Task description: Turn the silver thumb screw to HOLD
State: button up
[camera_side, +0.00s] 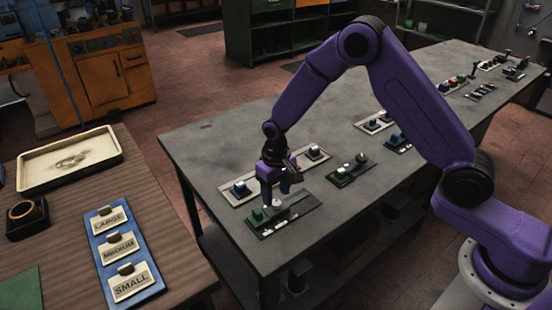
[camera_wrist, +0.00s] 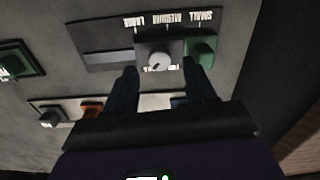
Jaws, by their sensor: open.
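A round silver-white knob (camera_wrist: 159,61), which looks like the silver thumb screw, stands on a dark panel (camera_wrist: 100,58). The panel also shows in the side view (camera_side: 300,212). Small white lettering close to the knob is partly hidden and I cannot read HOLD. My gripper (camera_wrist: 161,67) is open, with one finger to each side of the knob in the wrist view. In the side view my gripper (camera_side: 279,188) is low over the panel, with the pale knob (camera_side: 277,201) just below it. I cannot tell whether the fingers touch it.
A green block (camera_wrist: 201,50) sits close beside the right finger on the same panel, by SMALL, MEDIUM and LARGE labels. A light panel (camera_side: 236,200) with several knobs lies behind. A dark panel with a lever (camera_side: 350,170) is to the right. The bench's left part (camera_side: 215,150) is clear.

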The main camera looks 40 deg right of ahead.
aim_at(278, 205)
notch_tip(278, 205, up, 15)
dwell(0.3)
jog(key=shift+f, duration=0.15)
dwell(0.4)
jog(key=s+d+r+n, duration=0.1)
jog(key=s+d+n, duration=0.2)
jog(key=s, duration=0.8)
jog(key=s+d+r+n, duration=0.1)
jog(key=s+d+n, duration=0.3)
jog(key=s, duration=0.6)
jog(key=s+d+r+n, duration=0.1)
jog(key=s+d+n, duration=0.2)
jog(key=s, duration=0.8)
jog(key=shift+s+d+n, duration=0.2)
jog(key=shift+s+n, duration=0.15)
jog(key=shift+n, duration=0.35)
jog(key=shift+r, duration=0.1)
